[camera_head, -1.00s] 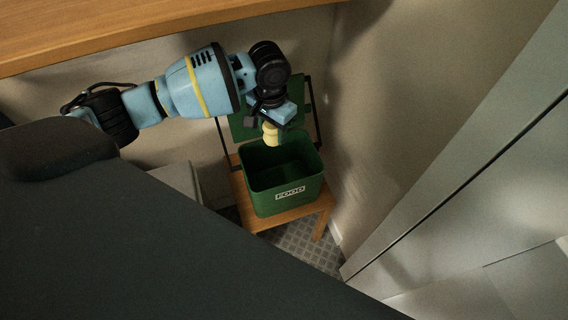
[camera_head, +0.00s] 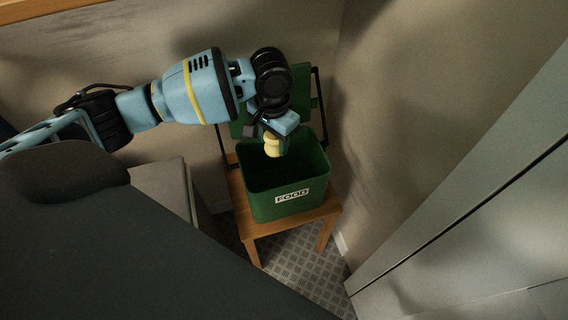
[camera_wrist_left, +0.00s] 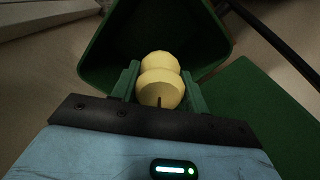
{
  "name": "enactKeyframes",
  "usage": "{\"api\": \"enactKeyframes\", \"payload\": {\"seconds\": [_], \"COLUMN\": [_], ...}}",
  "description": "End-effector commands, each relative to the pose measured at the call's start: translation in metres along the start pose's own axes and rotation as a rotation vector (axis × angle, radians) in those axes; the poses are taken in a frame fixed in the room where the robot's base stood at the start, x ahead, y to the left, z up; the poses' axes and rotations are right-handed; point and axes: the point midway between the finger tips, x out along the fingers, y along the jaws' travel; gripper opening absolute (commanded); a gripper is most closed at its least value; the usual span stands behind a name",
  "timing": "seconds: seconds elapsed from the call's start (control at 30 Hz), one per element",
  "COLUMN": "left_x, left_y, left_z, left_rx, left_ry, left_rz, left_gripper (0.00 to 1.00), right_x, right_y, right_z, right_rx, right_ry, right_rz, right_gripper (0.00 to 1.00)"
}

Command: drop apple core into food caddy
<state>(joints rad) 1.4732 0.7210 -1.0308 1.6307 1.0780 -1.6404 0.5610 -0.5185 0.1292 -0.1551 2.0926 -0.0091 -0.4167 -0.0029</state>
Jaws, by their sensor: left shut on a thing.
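The apple core (camera_head: 272,146) is pale yellow with a narrow waist. It also shows in the left wrist view (camera_wrist_left: 160,86), between the fingers. My left gripper (camera_head: 274,135) is shut on it and holds it over the opening of the food caddy, near its back. The food caddy (camera_head: 290,205) is a green box with a white FOOD label. Its lid (camera_head: 299,103) stands open behind it. In the left wrist view the caddy's dark inside (camera_wrist_left: 110,45) lies beyond the core. My right gripper is out of view.
The caddy stands on a small wooden stool (camera_head: 262,228) in a corner. A wall is close on the right, with a grey panel (camera_head: 480,180) in front. A wooden surface (camera_head: 40,8) shows at top left. A grey box-like thing (camera_head: 160,183) stands left of the stool.

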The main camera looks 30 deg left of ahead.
Motion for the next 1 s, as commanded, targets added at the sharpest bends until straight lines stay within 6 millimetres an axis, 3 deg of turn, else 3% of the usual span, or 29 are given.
{"api": "enactKeyframes", "payload": {"seconds": [0.27,0.3,0.5,0.77,1.0], "left_x": [0.000,0.000,0.000,-0.001,-0.030], "left_y": [0.000,0.000,0.000,0.000,0.000], "left_z": [0.000,0.000,0.000,0.000,-0.001], "left_rx": [0.000,0.000,0.000,0.000,0.000], "left_ry": [0.001,0.001,0.001,0.001,0.005], "left_rz": [0.000,0.000,0.000,0.000,0.001], "left_gripper": [0.23,0.47,0.70,0.70,0.70], "right_x": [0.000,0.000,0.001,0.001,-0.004], "right_y": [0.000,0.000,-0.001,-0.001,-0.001], "right_z": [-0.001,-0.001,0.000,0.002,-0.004], "right_rx": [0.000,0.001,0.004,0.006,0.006], "right_ry": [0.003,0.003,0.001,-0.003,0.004], "right_rz": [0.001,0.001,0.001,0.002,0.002], "right_gripper": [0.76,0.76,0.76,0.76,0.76]}}
